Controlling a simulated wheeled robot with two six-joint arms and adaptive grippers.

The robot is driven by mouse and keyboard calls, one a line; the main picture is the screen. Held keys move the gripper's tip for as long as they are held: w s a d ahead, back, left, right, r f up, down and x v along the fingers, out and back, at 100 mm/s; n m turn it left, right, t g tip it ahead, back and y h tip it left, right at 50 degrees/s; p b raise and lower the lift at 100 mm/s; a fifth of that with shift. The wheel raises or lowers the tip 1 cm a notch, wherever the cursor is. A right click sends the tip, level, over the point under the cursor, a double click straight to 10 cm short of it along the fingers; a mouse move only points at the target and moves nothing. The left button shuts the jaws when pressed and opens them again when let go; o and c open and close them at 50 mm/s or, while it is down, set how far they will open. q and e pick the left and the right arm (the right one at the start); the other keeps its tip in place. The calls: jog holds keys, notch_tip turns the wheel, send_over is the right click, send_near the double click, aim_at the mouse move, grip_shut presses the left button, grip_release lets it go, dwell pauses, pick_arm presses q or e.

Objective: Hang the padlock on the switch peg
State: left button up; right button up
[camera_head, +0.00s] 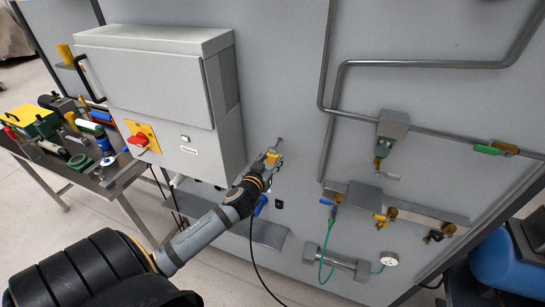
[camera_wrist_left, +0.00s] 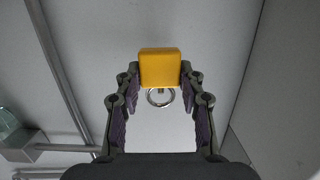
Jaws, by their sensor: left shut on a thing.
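My left gripper (camera_head: 268,165) is shut on a yellow padlock (camera_head: 273,157). It holds the padlock in front of the grey machine wall, just right of the control cabinet. The left wrist view shows the padlock's yellow body (camera_wrist_left: 160,68) between the fingertips (camera_wrist_left: 160,76), with a metal ring below it. A grey metal piece shows just above the padlock in the head view; I cannot tell whether it is the shackle. A red switch (camera_head: 139,141) on a yellow plate is on the cabinet front, left of the gripper. Its peg is too small to make out. My right gripper is not in view.
The grey cabinet (camera_head: 150,85) juts out from the wall, left of the gripper. A cluttered tool table (camera_head: 125,176) stands at the left. Pipes and valves (camera_head: 391,128) line the wall at the right. A ledge (camera_head: 268,233) lies below the gripper.

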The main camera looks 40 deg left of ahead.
pick_arm(q)
jog(key=p+v, duration=0.1)
jog(key=v, duration=0.4)
jog(key=shift+s+f, duration=0.15)
jog(key=shift+s, duration=0.05)
jog(key=shift+s+d+p, duration=0.15)
jog(key=shift+s+p, duration=0.2)
jog(key=shift+s, duration=0.1)
